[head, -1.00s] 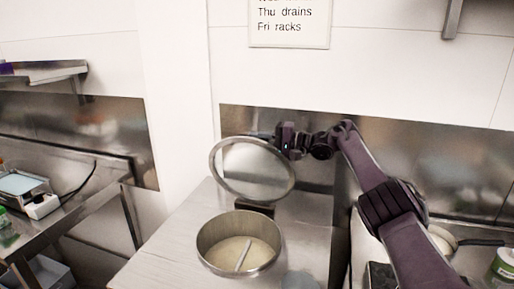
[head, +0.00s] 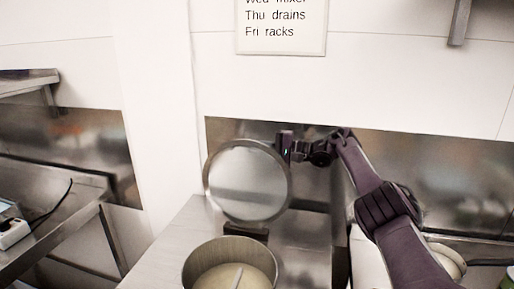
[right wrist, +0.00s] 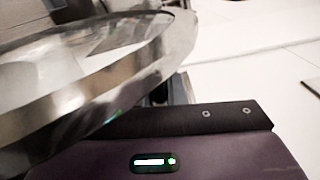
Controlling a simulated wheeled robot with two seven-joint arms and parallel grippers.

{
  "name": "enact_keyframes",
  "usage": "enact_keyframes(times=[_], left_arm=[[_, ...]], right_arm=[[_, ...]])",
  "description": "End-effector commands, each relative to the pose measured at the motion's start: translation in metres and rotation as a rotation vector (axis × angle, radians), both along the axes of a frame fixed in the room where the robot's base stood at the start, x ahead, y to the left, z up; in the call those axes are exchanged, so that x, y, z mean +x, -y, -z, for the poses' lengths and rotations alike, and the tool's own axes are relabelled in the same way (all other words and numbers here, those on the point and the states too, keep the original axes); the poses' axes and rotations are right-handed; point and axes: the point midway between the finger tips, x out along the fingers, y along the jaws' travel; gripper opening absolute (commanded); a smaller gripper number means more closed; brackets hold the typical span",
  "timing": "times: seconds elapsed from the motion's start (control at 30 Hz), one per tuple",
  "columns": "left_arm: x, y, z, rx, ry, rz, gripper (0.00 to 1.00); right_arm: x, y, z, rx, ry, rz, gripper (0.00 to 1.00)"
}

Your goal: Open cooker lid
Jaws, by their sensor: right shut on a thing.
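The cooker lid (head: 248,182) stands raised, close to upright, behind the open cooker pot (head: 190,268) in the head view. The pot holds pale contents with a light stick-like thing in it. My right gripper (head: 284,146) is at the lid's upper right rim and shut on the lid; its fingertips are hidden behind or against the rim. In the right wrist view the lid's metal rim (right wrist: 100,85) crosses the upper left, close over the gripper body. My left gripper is not in view.
The pot stands on a steel counter (head: 165,255). A wall with a written sign (head: 282,25) rises behind. On the left is another steel table (head: 55,232) with a device on it. A pan handle (head: 488,262) shows at the right.

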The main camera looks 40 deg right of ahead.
Motion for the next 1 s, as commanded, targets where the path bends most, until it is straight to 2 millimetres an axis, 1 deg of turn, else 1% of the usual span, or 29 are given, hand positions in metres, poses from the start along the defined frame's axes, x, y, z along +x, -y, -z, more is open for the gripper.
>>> enact_keyframes(times=[0.13, 0.17, 0.3, 0.57, 0.67, 0.77, 1.0], left_arm=[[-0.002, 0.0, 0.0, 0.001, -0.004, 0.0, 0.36], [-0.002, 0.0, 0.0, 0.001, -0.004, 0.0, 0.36], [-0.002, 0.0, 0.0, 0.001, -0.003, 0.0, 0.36], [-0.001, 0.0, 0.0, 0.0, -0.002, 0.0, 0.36], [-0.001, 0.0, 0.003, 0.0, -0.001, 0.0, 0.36], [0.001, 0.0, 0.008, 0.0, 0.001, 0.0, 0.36], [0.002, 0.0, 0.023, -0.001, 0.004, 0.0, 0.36]], right_arm=[[0.0, -0.001, 0.001, 0.002, -0.004, -0.003, 0.0], [0.0, -0.001, 0.001, 0.001, -0.004, -0.003, 0.14], [0.0, -0.001, 0.001, 0.001, -0.002, -0.003, 0.32], [0.0, 0.0, 0.001, 0.0, -0.001, -0.002, 0.33], [-0.005, 0.004, 0.002, 0.002, -0.001, 0.0, 0.33], [-0.015, 0.013, 0.003, 0.001, -0.001, 0.001, 0.33], [-0.046, 0.039, 0.004, -0.001, -0.002, 0.001, 0.33]])
